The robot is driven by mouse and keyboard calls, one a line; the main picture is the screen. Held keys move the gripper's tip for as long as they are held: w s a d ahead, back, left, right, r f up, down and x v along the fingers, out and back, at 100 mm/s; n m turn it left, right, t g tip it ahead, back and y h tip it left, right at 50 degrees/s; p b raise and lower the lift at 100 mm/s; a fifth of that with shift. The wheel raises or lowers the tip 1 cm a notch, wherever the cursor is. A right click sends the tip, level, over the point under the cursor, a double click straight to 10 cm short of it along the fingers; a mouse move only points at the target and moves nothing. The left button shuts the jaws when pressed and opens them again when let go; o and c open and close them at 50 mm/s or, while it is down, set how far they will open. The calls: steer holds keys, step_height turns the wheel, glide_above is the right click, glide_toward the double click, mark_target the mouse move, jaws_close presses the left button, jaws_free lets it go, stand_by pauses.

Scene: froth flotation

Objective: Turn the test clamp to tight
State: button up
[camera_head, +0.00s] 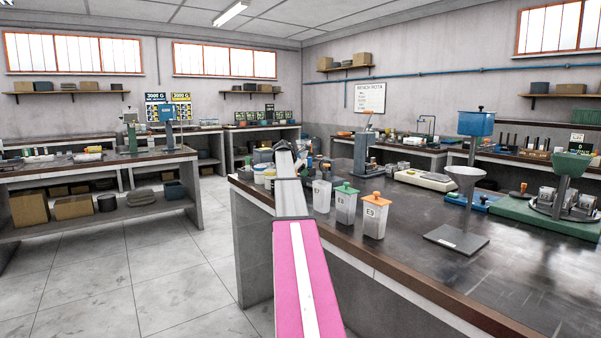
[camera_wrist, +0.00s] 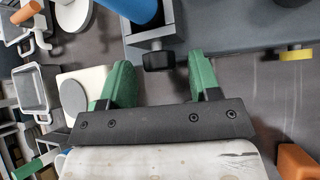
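A black knob (camera_wrist: 158,60) on a short stem sticks out of a grey metal bracket (camera_wrist: 153,36) in the wrist view. It looks like the test clamp's handle, but no label confirms this. My gripper (camera_wrist: 160,72) has two green fingers, spread wide apart, one on each side in front of the knob. The knob lies between the fingertips, with gaps to both, and nothing is held. In the head view my arm reaches over the bench's far left corner, and the gripper's fingers cannot be made out there.
A white pad with a grey disc (camera_wrist: 74,97) lies left. Lidded cups (camera_head: 346,204) and a funnel stand (camera_head: 466,182) stand on the dark bench (camera_head: 400,255).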

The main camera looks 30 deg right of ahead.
steer(key=c, duration=0.9)
steer(key=shift+o, duration=0.2)
steer(key=shift+s+m+t, duration=0.25)
steer(key=shift+m+t, duration=0.05)
steer(key=shift+t, duration=0.4)
steer(key=shift+w+m+t, duration=0.1)
steer(key=shift+m+t, duration=0.3)
steer(key=shift+t, duration=0.2)
steer(key=o, duration=0.9)
steer(key=v, duration=1)
steer(key=shift+a+r, duration=0.15)
steer(key=shift+a, duration=0.15)
